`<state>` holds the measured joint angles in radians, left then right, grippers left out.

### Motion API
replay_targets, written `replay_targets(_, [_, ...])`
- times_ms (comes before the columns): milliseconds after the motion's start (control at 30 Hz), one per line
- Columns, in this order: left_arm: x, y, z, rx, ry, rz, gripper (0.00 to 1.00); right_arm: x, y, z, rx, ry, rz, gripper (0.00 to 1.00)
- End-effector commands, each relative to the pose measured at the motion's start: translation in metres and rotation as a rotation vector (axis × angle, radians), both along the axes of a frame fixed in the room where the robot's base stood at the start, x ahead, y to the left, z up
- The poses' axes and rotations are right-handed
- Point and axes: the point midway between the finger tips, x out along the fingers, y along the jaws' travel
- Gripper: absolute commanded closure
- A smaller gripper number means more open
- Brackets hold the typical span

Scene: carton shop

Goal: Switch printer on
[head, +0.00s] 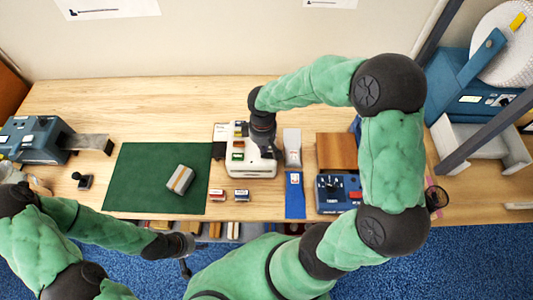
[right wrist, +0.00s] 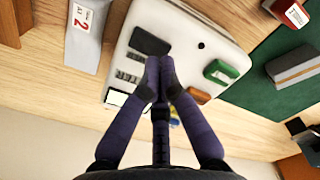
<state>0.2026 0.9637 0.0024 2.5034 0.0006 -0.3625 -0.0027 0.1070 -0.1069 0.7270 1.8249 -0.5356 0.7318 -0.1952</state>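A white boxy machine (head: 262,170), which I take for the printer, stands at the middle of the table. Its top also shows in the right wrist view (right wrist: 190,50), with a black pad (right wrist: 150,41), a green part (right wrist: 220,72), an orange-brown part (right wrist: 198,95) and a small pale panel (right wrist: 117,97). My right gripper (head: 265,150) is over the machine, fingers together and empty, tips (right wrist: 159,76) beside the black pad. I cannot tell whether they touch it. My left gripper (head: 186,262) is low at the table's front edge, away from the machine; its fingers are unclear.
A green mat (head: 140,190) with a grey-brown block (head: 180,179) lies left of the machine. Small stamps (head: 241,195) stand in front of it. A blue control box (head: 335,192) and a grey box (head: 292,147) are to its right. A blue machine (head: 35,138) is far left.

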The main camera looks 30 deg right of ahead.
Motion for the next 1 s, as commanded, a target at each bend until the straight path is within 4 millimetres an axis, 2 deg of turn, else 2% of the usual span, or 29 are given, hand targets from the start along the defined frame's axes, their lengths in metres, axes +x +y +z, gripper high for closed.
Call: replay_targets(1000, [-0.0001, 0.0, -0.0051, 0.0, 0.0, 0.0, 0.6, 0.0, 0.0, -0.0065, 0.0, 0.0, 0.0, 1.0])
